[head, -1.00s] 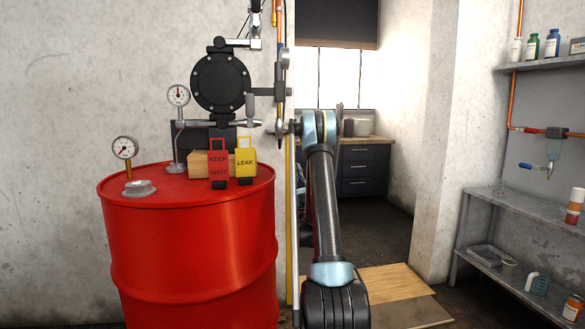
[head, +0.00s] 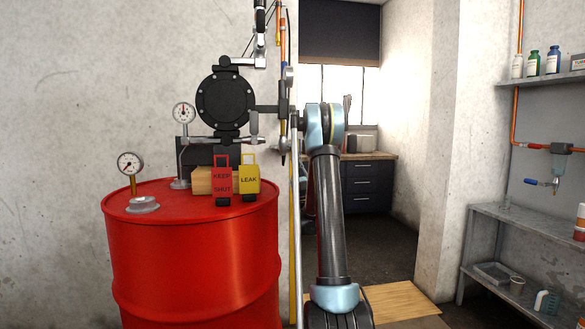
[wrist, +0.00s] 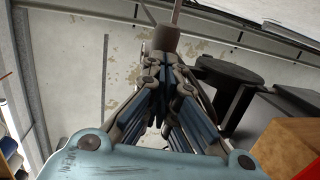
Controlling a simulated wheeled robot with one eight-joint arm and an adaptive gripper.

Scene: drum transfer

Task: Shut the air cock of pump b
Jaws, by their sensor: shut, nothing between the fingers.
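A black round pump (head: 225,98) stands behind a red drum (head: 190,250) in the head view. No label there shows which pump it is. Thin upright lines with orange and blue parts (head: 282,28) run at its right; I cannot single out the air cock. My gripper is hard to make out in the head view, edge-on by the pump's right side. In the wrist view my gripper (wrist: 160,72) is shut and empty, its fingers together. A brownish fitting with a rod (wrist: 166,38) shows just beyond the fingertips; I cannot tell whether they touch.
Shelves (head: 520,240) line that wall. The doorway floor is mostly open.

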